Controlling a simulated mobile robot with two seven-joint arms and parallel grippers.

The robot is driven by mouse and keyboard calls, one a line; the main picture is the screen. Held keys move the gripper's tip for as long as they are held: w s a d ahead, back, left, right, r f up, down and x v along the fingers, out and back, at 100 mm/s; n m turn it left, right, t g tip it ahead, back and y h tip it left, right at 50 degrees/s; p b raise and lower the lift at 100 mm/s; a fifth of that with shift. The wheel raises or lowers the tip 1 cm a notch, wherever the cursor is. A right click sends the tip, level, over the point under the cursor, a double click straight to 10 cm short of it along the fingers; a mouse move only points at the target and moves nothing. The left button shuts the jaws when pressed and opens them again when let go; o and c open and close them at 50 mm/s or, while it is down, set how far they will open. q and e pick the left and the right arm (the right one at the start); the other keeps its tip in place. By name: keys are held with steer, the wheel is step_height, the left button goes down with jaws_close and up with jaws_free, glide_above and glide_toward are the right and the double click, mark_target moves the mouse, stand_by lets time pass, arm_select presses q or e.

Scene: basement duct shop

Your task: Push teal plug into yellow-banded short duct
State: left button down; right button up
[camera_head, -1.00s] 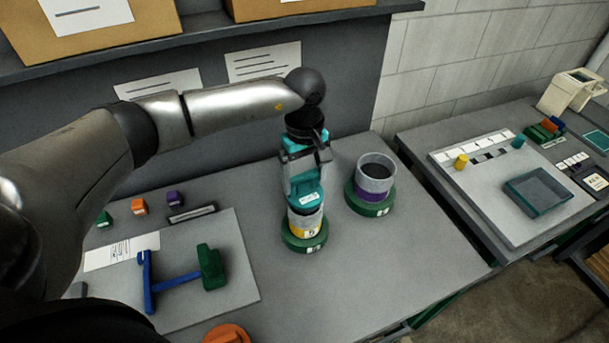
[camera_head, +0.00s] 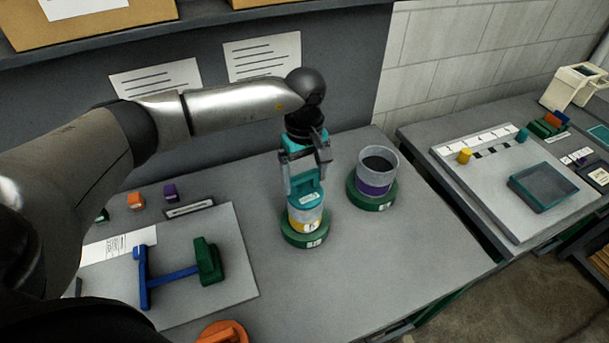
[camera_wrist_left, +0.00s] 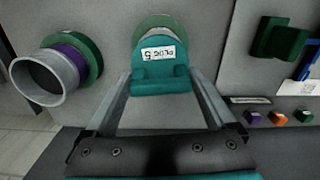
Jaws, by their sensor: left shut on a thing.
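The teal plug (camera_head: 305,200), with a raised handle, sits upright at the top of the yellow-banded short duct (camera_head: 305,217). The duct stands in a round green base. My left gripper (camera_head: 305,183) comes down from above and is shut on the plug. How deep the plug is in the duct I cannot tell. My right gripper is not in view.
A purple-banded duct (camera_head: 376,176) stands open on its green base just right. A blue and green tool (camera_head: 175,276) lies on a pale board at left. An orange object (camera_head: 222,333) is at the front edge. The bench front right is clear.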

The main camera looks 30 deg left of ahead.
arm_select(q)
jaws_free()
steer(key=shift+r, duration=0.15)
step_height(320, 180, up, 15)
steer(key=b, duration=0.1)
stand_by(0.6)
